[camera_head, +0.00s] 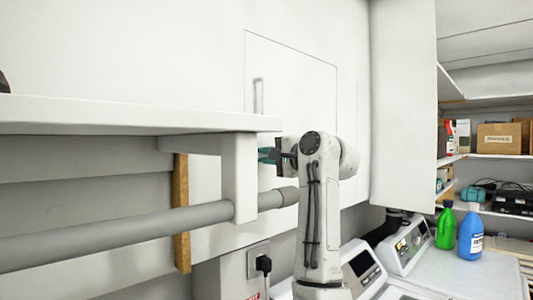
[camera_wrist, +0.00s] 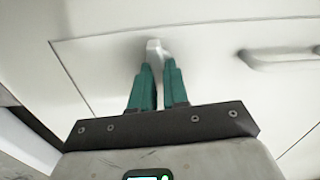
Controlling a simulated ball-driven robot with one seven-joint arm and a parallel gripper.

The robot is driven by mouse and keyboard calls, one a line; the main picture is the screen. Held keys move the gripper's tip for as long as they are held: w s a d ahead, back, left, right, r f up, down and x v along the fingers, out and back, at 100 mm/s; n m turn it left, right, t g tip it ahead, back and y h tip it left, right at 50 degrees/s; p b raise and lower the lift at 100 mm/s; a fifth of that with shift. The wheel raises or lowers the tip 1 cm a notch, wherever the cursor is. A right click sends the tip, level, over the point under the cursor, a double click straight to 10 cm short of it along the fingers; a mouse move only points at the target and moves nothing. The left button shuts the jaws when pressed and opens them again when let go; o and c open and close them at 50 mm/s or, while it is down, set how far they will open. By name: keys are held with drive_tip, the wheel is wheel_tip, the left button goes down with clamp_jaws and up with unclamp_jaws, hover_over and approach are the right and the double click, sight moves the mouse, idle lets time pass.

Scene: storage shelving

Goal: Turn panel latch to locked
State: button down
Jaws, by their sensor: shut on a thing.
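The panel (camera_head: 300,75) is a flat pale door set in the white wall, outlined by a thin seam. It also shows in the wrist view (camera_wrist: 95,62). The latch (camera_wrist: 153,47) is a small white tab on the panel. My gripper (camera_wrist: 158,68) has teal fingers, one on either side of the latch, and is shut on it. In the head view my gripper (camera_head: 268,154) is at the panel's lower left, beside the shelf bracket; the latch is hidden there. I cannot tell the latch's exact angle.
A bar handle (camera_head: 258,95) stands out from the panel above my gripper. A white shelf (camera_head: 120,112) with a bracket (camera_head: 238,178) and a grey pipe (camera_head: 130,232) crowd the left. Green (camera_head: 446,228) and blue bottles (camera_head: 470,238) stand at right.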

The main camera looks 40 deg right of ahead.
drive_tip(key=shift+d+f+m, duration=0.1)
drive_tip(key=shift+m, duration=0.5)
drive_tip(key=c, duration=1.1)
unclamp_jaws()
drive_tip(key=shift+c, duration=0.2)
drive_tip(key=s+b, duration=0.4)
drive_tip(key=s, duration=0.6)
drive_tip(key=shift+s+d, duration=0.15)
drive_tip(key=shift+s, duration=0.25)
